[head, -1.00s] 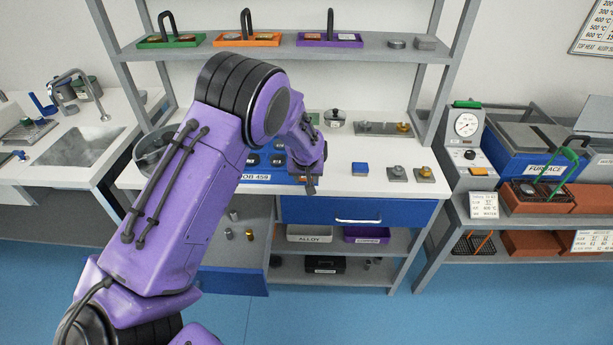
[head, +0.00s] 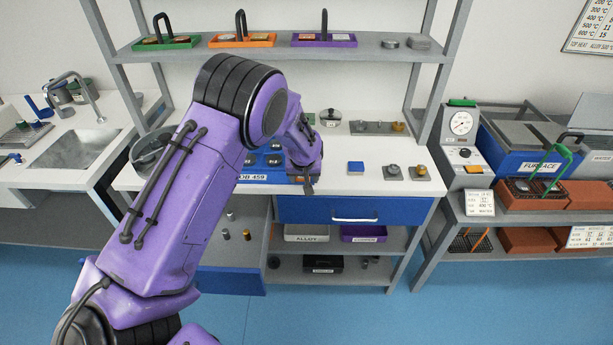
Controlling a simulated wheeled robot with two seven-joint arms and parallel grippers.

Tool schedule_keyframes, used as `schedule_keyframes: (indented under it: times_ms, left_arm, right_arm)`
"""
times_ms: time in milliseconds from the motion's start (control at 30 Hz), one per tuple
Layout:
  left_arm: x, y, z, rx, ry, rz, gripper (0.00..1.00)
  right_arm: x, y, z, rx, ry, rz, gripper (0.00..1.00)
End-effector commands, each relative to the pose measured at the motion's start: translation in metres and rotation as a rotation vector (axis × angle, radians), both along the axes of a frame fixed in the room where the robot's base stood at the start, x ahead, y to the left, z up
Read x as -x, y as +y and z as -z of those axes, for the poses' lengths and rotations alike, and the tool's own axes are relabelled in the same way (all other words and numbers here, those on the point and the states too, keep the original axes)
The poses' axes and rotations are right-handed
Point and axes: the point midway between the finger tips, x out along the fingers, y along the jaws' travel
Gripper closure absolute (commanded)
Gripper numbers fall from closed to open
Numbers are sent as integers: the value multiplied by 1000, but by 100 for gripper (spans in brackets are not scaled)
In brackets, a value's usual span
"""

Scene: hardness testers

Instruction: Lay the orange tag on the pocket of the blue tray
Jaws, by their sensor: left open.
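The blue tray (head: 275,180), with a white label on its front, lies on the white worktop (head: 340,185). Several dark round items show in it, and my left arm covers part of it. My left gripper (head: 309,187) is open, pointing down at the tray's right end, near the counter's front edge. Its fingertips are small and partly turned away. I cannot make out the orange tag; it may be hidden by the arm or gripper. My right gripper is not in view.
To the right on the worktop are a blue block (head: 355,168) and two grey blocks with knobs (head: 392,172). A lidded pot (head: 331,117) and a grey plate (head: 377,128) stand behind. Small trays line the shelf (head: 370,47) above. An open drawer lies below left.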

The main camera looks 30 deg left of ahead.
Motion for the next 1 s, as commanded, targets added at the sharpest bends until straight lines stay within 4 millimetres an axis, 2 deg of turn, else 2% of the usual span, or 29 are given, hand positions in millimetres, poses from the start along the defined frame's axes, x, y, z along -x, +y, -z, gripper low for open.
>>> schedule_keyframes:
  times_ms: [33, 167, 500, 633, 767, 1000]
  left_arm:
    - [10, 2, 11, 2, 28, -7, 27]
    - [9, 2, -3, 1, 27, -5, 27]
    - [32, -21, -86, -1, 15, 4, 27]
    - [39, -25, -107, -1, 15, 4, 27]
    - [43, -26, -116, -1, 16, 3, 27]
    - [43, -26, -117, -1, 15, 2, 27]
  right_arm:
    - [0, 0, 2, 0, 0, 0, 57]
    - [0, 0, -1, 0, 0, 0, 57]
    - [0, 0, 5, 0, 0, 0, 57]
    - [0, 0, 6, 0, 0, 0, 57]
    - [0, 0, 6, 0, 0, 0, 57]
    - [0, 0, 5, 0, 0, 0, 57]
